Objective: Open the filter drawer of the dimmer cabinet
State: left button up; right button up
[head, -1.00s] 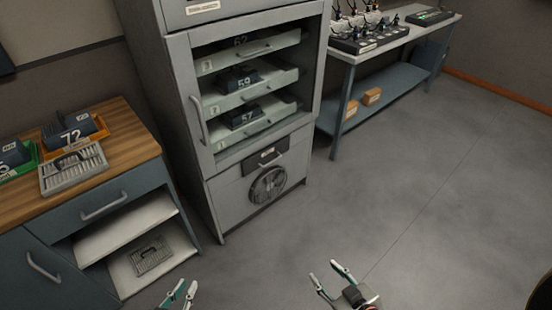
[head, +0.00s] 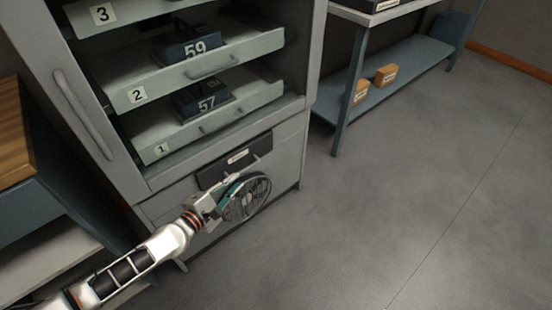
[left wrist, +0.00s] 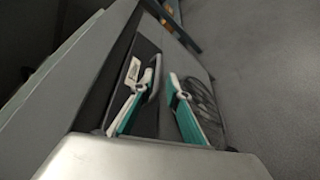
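The dimmer cabinet (head: 150,184) stands grey and upright in the head view. Its filter drawer has a dark front (head: 212,174) with a white label, below the numbered shelves and above the round fan grille (head: 256,198). The drawer looks shut. My left gripper (head: 238,181) is at the drawer front, partly covering it and the grille. In the left wrist view the left gripper (left wrist: 162,82) is open, its teal-edged fingers spread. The drawer's grey handle (left wrist: 157,66) shows close beside the left finger; contact cannot be told. My right gripper is out of view.
Shelves with numbered dark modules (head: 190,48) sit above the drawer, behind a frame with a long vertical handle (head: 84,115). A wooden-topped counter (head: 12,130) is at left. A bench (head: 405,95) with small boxes stands at right. The floor (head: 400,190) at right is clear.

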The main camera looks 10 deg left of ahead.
aim_at(248, 169)
pick_arm(q)
jog(key=w, duration=0.1)
jog(key=w+f+n, duration=0.1)
jog(key=shift+w, duration=0.4)
jog(key=b+x, duration=0.2)
jog(key=x, duration=0.3)
jog(key=shift+w+d+f, duration=0.1)
jog(key=shift+f, duration=0.05)
jog(key=shift+w+d, duration=0.15)
jog(key=shift+w, duration=0.5)
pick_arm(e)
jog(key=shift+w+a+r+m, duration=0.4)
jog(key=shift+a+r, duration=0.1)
pick_arm(q)
grip_shut()
